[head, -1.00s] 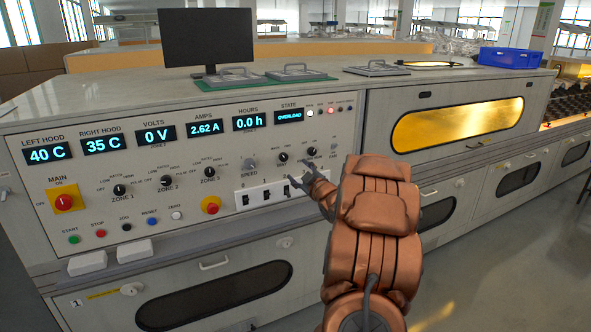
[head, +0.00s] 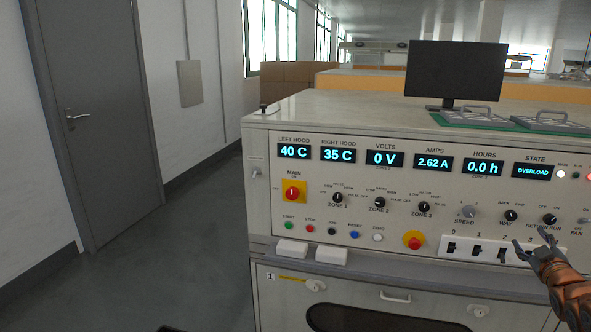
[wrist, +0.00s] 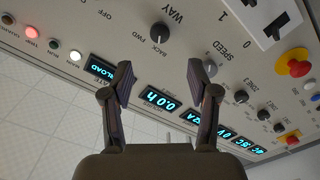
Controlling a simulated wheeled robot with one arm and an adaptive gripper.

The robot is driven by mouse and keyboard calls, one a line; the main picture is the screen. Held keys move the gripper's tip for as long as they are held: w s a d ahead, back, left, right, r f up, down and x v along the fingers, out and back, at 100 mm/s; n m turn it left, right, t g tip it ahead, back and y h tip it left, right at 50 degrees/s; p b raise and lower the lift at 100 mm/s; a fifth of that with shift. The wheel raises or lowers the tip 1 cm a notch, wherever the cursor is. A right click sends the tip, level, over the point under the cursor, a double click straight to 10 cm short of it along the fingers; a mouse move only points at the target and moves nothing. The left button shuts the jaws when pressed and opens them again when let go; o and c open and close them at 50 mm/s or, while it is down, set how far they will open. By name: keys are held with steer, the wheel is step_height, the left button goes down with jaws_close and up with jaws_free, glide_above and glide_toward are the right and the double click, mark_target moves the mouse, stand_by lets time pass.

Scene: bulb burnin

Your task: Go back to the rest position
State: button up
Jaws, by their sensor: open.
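My gripper (head: 532,244) is at the right edge of the head view, in front of the control panel (head: 262,215), near the RETURN RUN knob and the numbered switches (head: 478,250). In the wrist view its two fingers (wrist: 160,76) are spread apart with nothing between them. The WAY knob (wrist: 160,32) shows beyond the fingertips, and the SPEED knob (wrist: 210,66) is close beside one finger. Whether the fingers touch the panel is hard to tell. Most of my arm is outside the head view.
The STATE display (head: 533,170) reads OVERLOAD. A yellow-backed red MAIN knob (head: 292,193) and a second red knob (head: 413,240) stick out from the panel. A monitor (head: 455,70) stands on top. Clear floor (head: 180,270) lies left, before a grey door (head: 95,120).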

steer(key=s+a+f+m+g+y, duration=0.1)
steer(key=s+a+f+g, duration=0.15)
steer(key=a, duration=0.55)
steer(key=s+a+f+m+g, duration=0.1)
steer(key=s+a+f+g, duration=0.2)
steer(key=a, duration=0.6)
steer(key=s+a+f+m+g+y, duration=0.1)
steer(key=s+a+m+g, duration=0.1)
steer(key=a+g, duration=0.45)
steer(key=s+a+f+g+y, duration=0.15)
steer(key=s+a+g, duration=0.25)
steer(key=s+a, duration=0.95)
steer(key=s+a+g+y, duration=0.25)
steer(key=s+a, duration=0.85)
steer(key=s, duration=0.6)
step_height(320, 180, up, 16)
steer(key=p, duration=1.4)
steer(key=shift+s+a+f, duration=0.15)
steer(key=shift+s+a, duration=0.1)
steer(key=shift+c, duration=0.5)
